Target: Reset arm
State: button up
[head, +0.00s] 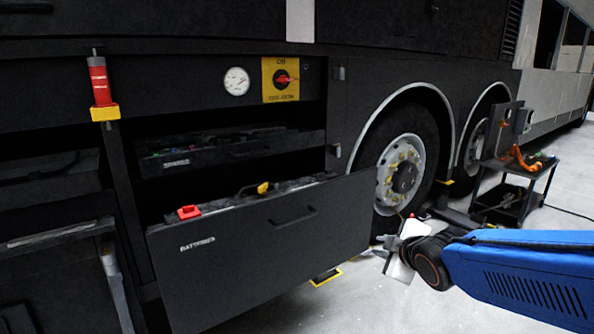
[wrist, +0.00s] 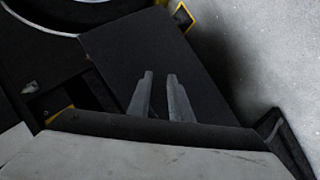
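My blue arm (head: 525,275) reaches in from the right in the head view. My gripper (head: 383,252) is in front of the open drawer's right end, near the rear wheel. In the wrist view my gripper (wrist: 160,76) has two grey fingers with a clear narrow gap between them and nothing in the gap. A dark flat panel lies behind the fingers there. I cannot tell whether they touch it.
The battery drawer (head: 270,250) is pulled out of the coach's side, with a red item (head: 189,212) at its top edge. The wheel (head: 400,170) stands right of it. A black tool cart (head: 510,190) is at the right. Grey floor is clear below my arm.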

jog(key=s+d+f+m+g+h, duration=0.1)
jog(key=s+d+m+g, duration=0.2)
jog(key=s, duration=0.9)
jog(key=s+d+f+m+g, duration=0.2)
jog(key=s+d+m+g, duration=0.1)
jog(key=s+m, duration=0.7)
jog(key=s+d, duration=0.1)
jog(key=s, duration=0.2)
jog(key=shift+f+m+g+h, duration=0.2)
jog(key=shift+m+g+h, duration=0.1)
jog(key=shift+h, duration=0.1)
